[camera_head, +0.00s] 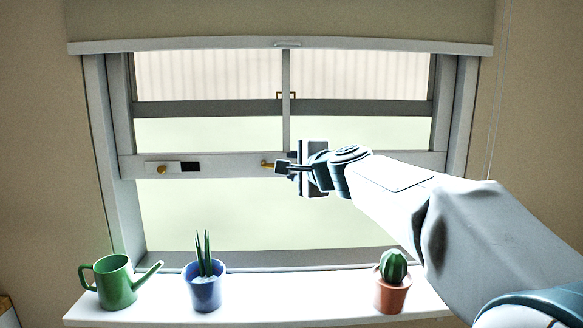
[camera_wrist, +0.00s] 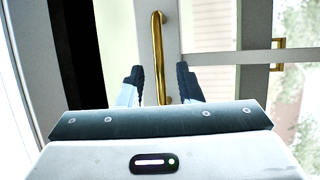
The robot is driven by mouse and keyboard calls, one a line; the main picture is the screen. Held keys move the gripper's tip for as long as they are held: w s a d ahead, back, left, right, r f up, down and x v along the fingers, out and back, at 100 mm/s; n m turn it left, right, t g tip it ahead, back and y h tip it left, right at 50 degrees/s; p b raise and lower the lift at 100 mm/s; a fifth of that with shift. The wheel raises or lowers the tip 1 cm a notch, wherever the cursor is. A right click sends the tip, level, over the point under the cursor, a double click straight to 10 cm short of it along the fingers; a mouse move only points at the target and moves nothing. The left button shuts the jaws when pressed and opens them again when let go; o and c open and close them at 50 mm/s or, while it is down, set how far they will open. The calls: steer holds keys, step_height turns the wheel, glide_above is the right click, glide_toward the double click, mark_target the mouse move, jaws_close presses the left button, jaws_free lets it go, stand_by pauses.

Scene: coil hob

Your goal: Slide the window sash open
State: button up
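The window sash (camera_head: 225,166) has a pale rail across the middle of the frame. A brass bar handle (camera_head: 267,163) is on this rail, partly hidden by my gripper in the head view. A brass knob on a white plate (camera_head: 160,169) sits on the rail's left part beside a dark slot. My gripper (camera_head: 284,167) is at the handle. In the wrist view the handle (camera_wrist: 157,45) runs between the two spread fingers of my gripper (camera_wrist: 160,80), with gaps visible on both sides.
A green watering can (camera_head: 116,283), a blue pot with a spiky plant (camera_head: 204,290) and a cactus in a terracotta pot (camera_head: 392,292) stand on the white sill (camera_head: 290,310). A blind (camera_head: 280,20) hangs above the panes. A brass fitting (camera_head: 286,95) shows higher on the window.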

steer(key=v, duration=1.2)
steer(key=shift+f, duration=0.1)
steer(key=s+d+f+n+g+h+p, duration=0.2)
steer(key=s+d+f+n+g, duration=0.3)
steer(key=s+f, duration=0.6)
steer(key=s+d+f+n+g+h+p, duration=0.2)
steer(key=s+d+f+n+g+h, duration=0.3)
steer(key=s+f+n, duration=0.3)
steer(key=s+f+g, duration=0.1)
steer(key=s+f, duration=0.3)
steer(key=f, duration=0.5)
steer(key=shift+d, duration=0.4)
steer(key=shift+w+f, duration=0.1)
